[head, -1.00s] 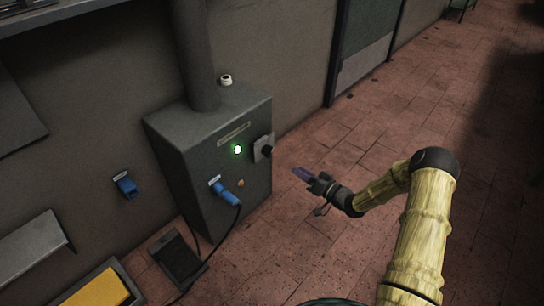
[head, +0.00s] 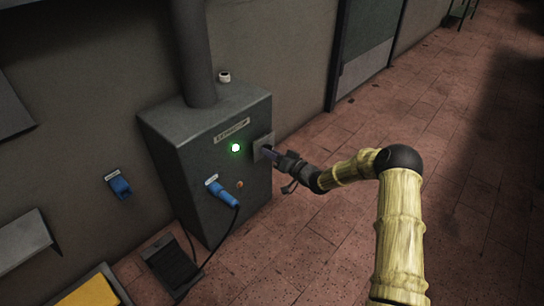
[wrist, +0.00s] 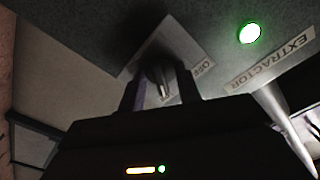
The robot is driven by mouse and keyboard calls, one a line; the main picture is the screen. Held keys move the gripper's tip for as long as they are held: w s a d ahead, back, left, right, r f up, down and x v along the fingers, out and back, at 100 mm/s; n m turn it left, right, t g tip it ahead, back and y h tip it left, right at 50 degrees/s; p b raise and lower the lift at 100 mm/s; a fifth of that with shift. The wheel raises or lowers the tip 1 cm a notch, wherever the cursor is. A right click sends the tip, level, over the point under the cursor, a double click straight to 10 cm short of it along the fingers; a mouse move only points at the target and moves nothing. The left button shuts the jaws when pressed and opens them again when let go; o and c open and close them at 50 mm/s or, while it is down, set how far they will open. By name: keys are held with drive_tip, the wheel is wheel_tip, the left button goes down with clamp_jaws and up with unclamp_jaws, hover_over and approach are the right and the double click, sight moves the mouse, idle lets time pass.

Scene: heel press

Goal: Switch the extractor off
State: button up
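The extractor box (head: 180,165) is a dark grey cabinet against the wall, with a duct rising from its top. A label (wrist: 272,62) reading EXTRACTOR and a lit green lamp (head: 236,148) are on its front; the lamp also glows in the wrist view (wrist: 250,33). A rotary knob (wrist: 158,76) sits on a pale square plate (wrist: 190,45) marked OFF. My gripper (head: 268,151) is at this plate and hides the knob in the head view. In the wrist view its two fingers (wrist: 160,90) stand either side of the knob, apparently with gaps.
A blue plug (head: 222,194) with a black cable is in the box front, near a small orange button (head: 240,184). A blue wall socket (head: 119,186) is at left. A dark pedal-like plate (head: 172,264) and a yellow-filled tray (head: 90,292) lie below. The floor at right is clear.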

clamp_jaws()
drive_tip(key=shift+n, duration=0.3)
drive_tip(key=n+p, duration=0.3)
drive_tip(key=n, duration=1)
drive_tip(key=shift+d+f, duration=0.1)
idle(0.3)
drive_tip(key=shift+n, duration=0.3)
